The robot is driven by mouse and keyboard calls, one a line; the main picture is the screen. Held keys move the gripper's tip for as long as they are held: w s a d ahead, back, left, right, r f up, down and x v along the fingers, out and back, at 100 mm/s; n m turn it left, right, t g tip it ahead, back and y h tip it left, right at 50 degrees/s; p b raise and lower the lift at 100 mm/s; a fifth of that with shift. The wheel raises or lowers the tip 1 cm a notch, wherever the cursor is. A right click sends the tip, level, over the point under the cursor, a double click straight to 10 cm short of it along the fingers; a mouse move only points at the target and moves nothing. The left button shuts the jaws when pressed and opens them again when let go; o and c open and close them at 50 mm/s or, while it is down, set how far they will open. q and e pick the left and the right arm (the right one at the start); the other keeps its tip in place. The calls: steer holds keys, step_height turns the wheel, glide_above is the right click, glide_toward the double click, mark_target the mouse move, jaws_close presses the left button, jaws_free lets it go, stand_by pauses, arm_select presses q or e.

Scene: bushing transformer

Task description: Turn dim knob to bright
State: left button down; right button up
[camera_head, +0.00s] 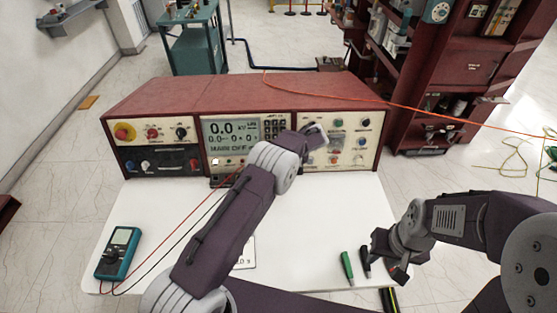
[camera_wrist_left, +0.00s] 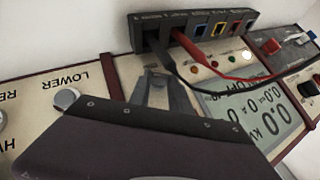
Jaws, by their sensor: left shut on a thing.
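The console (camera_head: 200,95) is a red cabinet with cream panels. Its grey display (camera_head: 222,132) reads 0.0 kV and shows upside down in the left wrist view (camera_wrist_left: 265,120). My left arm crosses in front of the panel and hides its own fingers in the head view. In the left wrist view, my left gripper (camera_wrist_left: 165,82) is shut at the panel beside the display, near the terminal block. The dim knob is not clearly seen; the fingers cover the thing they hold. My right gripper (camera_head: 388,256) hangs open and empty over the table's right side.
The black terminal block (camera_wrist_left: 195,35) has red and black leads. A blue-green multimeter (camera_head: 118,252) lies at the left of the white table (camera_head: 150,205). An orange cable (camera_head: 400,104) runs behind.

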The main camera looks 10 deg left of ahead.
arm_select(q)
steer(key=c, duration=1.5)
jaws_free()
steer(key=v, duration=0.9)
steer(key=shift+s+b, duration=0.1)
steer(key=shift+b, duration=0.2)
